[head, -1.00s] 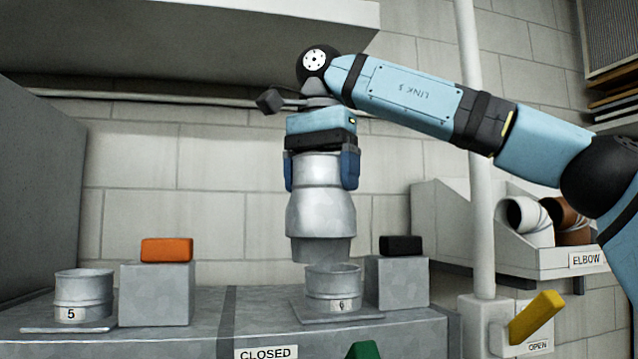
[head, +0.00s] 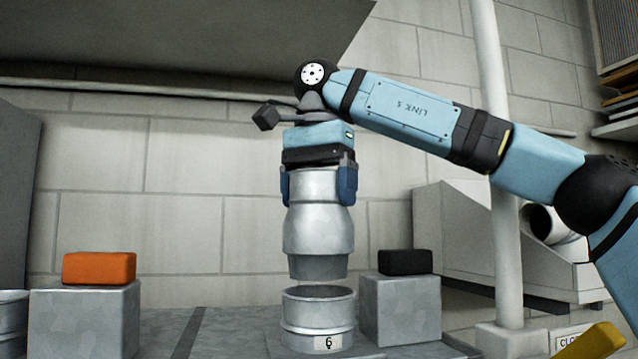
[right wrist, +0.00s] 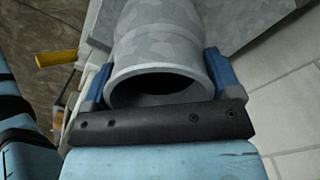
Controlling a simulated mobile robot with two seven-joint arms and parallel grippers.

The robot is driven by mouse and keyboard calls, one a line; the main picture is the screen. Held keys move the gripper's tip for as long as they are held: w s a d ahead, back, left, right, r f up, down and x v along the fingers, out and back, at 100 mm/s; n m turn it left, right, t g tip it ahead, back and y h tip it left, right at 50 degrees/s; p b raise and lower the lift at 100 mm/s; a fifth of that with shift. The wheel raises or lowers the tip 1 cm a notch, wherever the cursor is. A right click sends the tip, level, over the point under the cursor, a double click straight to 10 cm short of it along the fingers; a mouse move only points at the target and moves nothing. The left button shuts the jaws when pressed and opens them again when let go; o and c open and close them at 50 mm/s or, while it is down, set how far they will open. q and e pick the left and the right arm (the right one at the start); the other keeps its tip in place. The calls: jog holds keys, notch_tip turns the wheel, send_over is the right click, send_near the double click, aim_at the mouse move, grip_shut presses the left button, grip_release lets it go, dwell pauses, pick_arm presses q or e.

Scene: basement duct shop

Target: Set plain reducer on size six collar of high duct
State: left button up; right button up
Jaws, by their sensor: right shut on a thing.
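The plain reducer (head: 319,232) is a grey metal piece, wide in the middle and narrower at its lower end. My right gripper (head: 316,188) is shut on its upper end, with blue fingers on both sides, and holds it upright. The size six collar (head: 305,320), labelled 6, stands on the high duct (head: 235,335). The reducer's lower end is just above the collar's open top, roughly in line, with a small gap. In the right wrist view the reducer (right wrist: 165,45) sits between the fingers and hides the collar. My left gripper is not in view.
A grey block with a black piece (head: 405,262) stands close right of the collar. Another block bears an orange piece (head: 99,268). A second collar (head: 12,322) is cut off at the left edge. A pipe (head: 497,170) and yellow lever (head: 590,343) are at right.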

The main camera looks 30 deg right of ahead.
aim_at(319, 222)
jog(key=f, duration=0.3)
jog(key=shift+w+d+f, duration=0.15)
jog(key=shift+d+f, duration=0.05)
jog(key=shift+f, duration=0.1)
jog(key=shift+a+f, duration=0.1)
jog(key=shift+f, duration=0.25)
dwell(0.4)
jog(key=shift+f+b, duration=0.3)
jog(key=shift+f, duration=0.3)
dwell(0.6)
jog(key=o, duration=1.2)
jog(key=shift+c, duration=0.2)
jog(key=shift+a+r+p, duration=0.1)
jog(key=shift+r+p, duration=0.2)
jog(key=shift+r, duration=5.25)
